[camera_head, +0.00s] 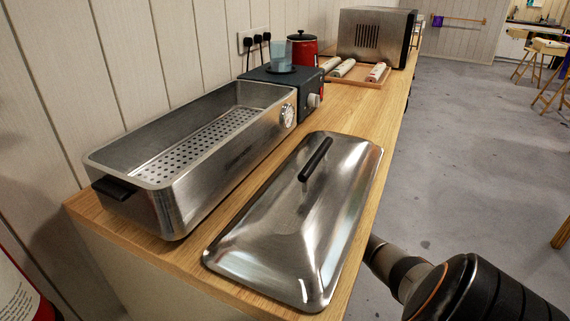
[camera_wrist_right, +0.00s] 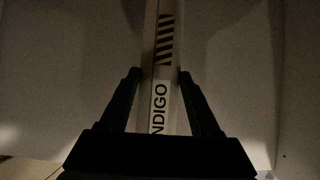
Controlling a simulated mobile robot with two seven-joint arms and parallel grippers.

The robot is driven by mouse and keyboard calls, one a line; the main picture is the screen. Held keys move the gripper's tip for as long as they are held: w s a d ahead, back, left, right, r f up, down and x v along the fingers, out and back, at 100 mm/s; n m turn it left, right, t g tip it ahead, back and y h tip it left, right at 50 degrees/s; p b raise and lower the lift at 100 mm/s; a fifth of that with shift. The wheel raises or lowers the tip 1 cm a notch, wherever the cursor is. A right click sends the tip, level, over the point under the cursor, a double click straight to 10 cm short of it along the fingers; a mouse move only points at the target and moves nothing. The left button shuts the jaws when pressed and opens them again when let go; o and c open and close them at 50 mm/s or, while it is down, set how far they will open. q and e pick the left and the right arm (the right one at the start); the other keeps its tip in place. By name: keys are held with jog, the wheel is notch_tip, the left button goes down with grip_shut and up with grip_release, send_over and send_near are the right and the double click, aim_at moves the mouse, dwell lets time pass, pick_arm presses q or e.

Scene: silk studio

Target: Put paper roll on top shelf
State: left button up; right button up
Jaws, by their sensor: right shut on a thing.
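A slim pale roll (camera_wrist_right: 163,42) runs upright through the middle of the right wrist view. It has black and yellow diagonal stripes and a white label on which "NDIGO" can be read. My right gripper (camera_wrist_right: 160,76) is shut on it, one dark finger on each side. The roll's upper end is cut off by the frame, and its lower end is hidden by the gripper. In the head view my right arm reaches in from the lower right beside the counter, and the counter and lid hide its gripper. My left gripper is not in view. No shelf can be clearly made out.
The wooden counter (camera_head: 349,112) holds a metal steamer tub (camera_head: 180,200), its lid (camera_head: 340,160), a dark burner unit (camera_head: 318,84), a red canister (camera_head: 303,50), a tray (camera_head: 360,79) with pale rolls and a metal oven (camera_head: 370,36). Dim pale panels surround the gripper.

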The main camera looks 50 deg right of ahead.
jog(key=shift+w+a, duration=0.15)
jog(key=shift+w, duration=0.4)
jog(key=f, duration=0.1)
jog(key=f+b, duration=0.1)
jog(key=f, duration=0.1)
jog(key=shift+w+a+f+b, duration=0.1)
jog(key=shift+w+f+b, duration=0.1)
jog(key=shift+b, duration=0.1)
jog(key=shift+f, duration=0.1)
jog(key=shift+f, duration=0.15)
jog(key=o, duration=1.4)
jog(key=shift+o, duration=0.2)
jog(key=shift+r, duration=0.2)
